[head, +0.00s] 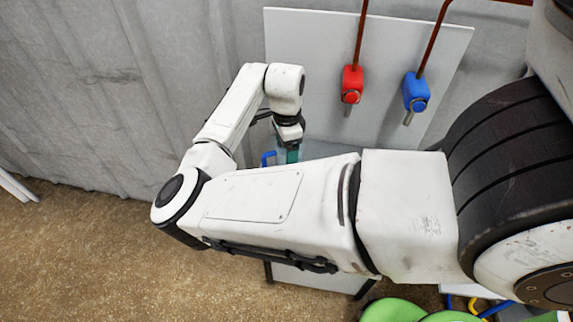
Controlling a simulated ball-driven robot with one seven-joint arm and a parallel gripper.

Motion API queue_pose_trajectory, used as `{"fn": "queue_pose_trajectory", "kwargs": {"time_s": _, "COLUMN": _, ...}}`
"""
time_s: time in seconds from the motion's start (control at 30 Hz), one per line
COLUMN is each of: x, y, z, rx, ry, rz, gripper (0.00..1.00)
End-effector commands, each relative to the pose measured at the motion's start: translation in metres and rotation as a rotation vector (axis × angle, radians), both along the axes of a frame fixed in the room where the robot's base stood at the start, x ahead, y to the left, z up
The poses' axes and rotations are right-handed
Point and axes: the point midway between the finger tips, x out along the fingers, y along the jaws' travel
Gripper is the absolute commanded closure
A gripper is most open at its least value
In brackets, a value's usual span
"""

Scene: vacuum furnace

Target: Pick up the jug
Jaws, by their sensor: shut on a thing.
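The jug (279,156) is partly visible just above my white forearm in the head view. I see a blue handle on its left side and a teal part under my gripper; my arm hides its lower part. My gripper (290,143) points down at the jug's top, in contact with it, and is shut on it. The fingertips are small and partly hidden, so the exact grip point is unclear.
A grey table (318,281) stands under my arm, mostly hidden. Behind it is a grey panel (313,50) with a red tap (351,82) and a blue tap (415,93) on copper pipes. Green chairs (392,310) are at bottom right. The floor at left is clear.

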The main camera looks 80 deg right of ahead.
Motion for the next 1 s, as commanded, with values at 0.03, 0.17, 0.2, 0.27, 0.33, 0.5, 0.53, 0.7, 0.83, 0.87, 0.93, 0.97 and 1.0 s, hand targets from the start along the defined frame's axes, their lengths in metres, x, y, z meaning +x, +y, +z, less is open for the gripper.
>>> {"fn": "queue_pose_trajectory", "kwargs": {"time_s": 0.03, "x": 0.0, "y": 0.0, "z": 0.0, "rx": -0.001, "ry": -0.001, "rz": 0.0, "gripper": 0.7}}
{"fn": "queue_pose_trajectory", "kwargs": {"time_s": 0.17, "x": 0.0, "y": 0.0, "z": 0.0, "rx": 0.0, "ry": 0.0, "rz": 0.0, "gripper": 0.71}}
{"fn": "queue_pose_trajectory", "kwargs": {"time_s": 0.2, "x": 0.0, "y": 0.0, "z": 0.0, "rx": -0.001, "ry": -0.001, "rz": 0.0, "gripper": 0.71}}
{"fn": "queue_pose_trajectory", "kwargs": {"time_s": 0.27, "x": 0.0, "y": 0.0, "z": 0.001, "rx": -0.001, "ry": -0.001, "rz": 0.0, "gripper": 0.71}}
{"fn": "queue_pose_trajectory", "kwargs": {"time_s": 0.33, "x": 0.0, "y": 0.0, "z": 0.003, "rx": -0.001, "ry": -0.001, "rz": 0.0, "gripper": 0.71}}
{"fn": "queue_pose_trajectory", "kwargs": {"time_s": 0.5, "x": 0.0, "y": -0.001, "z": 0.015, "rx": -0.002, "ry": 0.0, "rz": -0.001, "gripper": 0.71}}
{"fn": "queue_pose_trajectory", "kwargs": {"time_s": 0.53, "x": 0.0, "y": -0.001, "z": 0.019, "rx": -0.003, "ry": -0.001, "rz": -0.002, "gripper": 0.71}}
{"fn": "queue_pose_trajectory", "kwargs": {"time_s": 0.7, "x": -0.013, "y": 0.005, "z": 0.047, "rx": -0.005, "ry": 0.0, "rz": -0.006, "gripper": 0.71}}
{"fn": "queue_pose_trajectory", "kwargs": {"time_s": 0.83, "x": -0.036, "y": 0.016, "z": 0.077, "rx": -0.007, "ry": -0.001, "rz": -0.007, "gripper": 0.71}}
{"fn": "queue_pose_trajectory", "kwargs": {"time_s": 0.87, "x": -0.041, "y": 0.019, "z": 0.084, "rx": -0.005, "ry": -0.001, "rz": -0.007, "gripper": 0.71}}
{"fn": "queue_pose_trajectory", "kwargs": {"time_s": 0.93, "x": -0.055, "y": 0.026, "z": 0.094, "rx": -0.004, "ry": 0.001, "rz": -0.008, "gripper": 0.71}}
{"fn": "queue_pose_trajectory", "kwargs": {"time_s": 0.97, "x": -0.062, "y": 0.03, "z": 0.097, "rx": -0.004, "ry": 0.0, "rz": -0.008, "gripper": 0.71}}
{"fn": "queue_pose_trajectory", "kwargs": {"time_s": 1.0, "x": -0.071, "y": 0.035, "z": 0.101, "rx": -0.004, "ry": -0.001, "rz": -0.007, "gripper": 0.71}}
